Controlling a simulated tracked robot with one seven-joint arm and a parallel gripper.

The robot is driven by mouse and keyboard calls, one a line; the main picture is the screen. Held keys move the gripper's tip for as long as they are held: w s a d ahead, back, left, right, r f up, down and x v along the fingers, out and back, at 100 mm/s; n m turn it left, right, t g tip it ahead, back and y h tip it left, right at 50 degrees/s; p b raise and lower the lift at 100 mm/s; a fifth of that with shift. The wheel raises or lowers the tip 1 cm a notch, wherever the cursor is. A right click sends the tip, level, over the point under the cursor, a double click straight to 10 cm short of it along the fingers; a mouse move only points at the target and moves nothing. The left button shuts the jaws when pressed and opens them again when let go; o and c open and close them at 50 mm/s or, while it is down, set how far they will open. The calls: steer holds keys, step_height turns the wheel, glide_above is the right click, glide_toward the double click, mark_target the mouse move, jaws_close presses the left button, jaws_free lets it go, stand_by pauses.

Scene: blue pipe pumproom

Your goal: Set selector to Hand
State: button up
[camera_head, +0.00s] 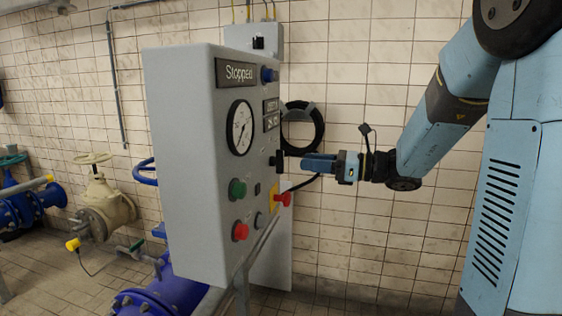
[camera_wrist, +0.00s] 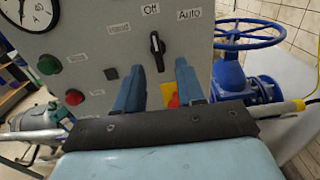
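The selector (camera_wrist: 157,50) is a black knob with a white mark on the grey control panel (camera_head: 180,165). It stands about upright in the wrist view, below the label Off (camera_wrist: 150,9). The label Auto (camera_wrist: 189,14) is to its right; a label to its left (camera_wrist: 119,28) is too blurred to read. My gripper (camera_wrist: 160,68) is open, one finger on each side of the knob's lower end. I cannot tell whether either finger touches it. In the head view my gripper (camera_head: 304,163) reaches the panel's face from the right; the knob is hard to make out there.
A red emergency button on yellow (camera_wrist: 171,97) sits just below the selector, between my fingers in the wrist view. Green (camera_wrist: 50,64) and red (camera_wrist: 74,97) buttons and a gauge (camera_head: 240,128) are further left. A blue valve wheel (camera_wrist: 249,33) stands right of the panel.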

mark_target(277, 162)
steer(key=x, duration=0.7)
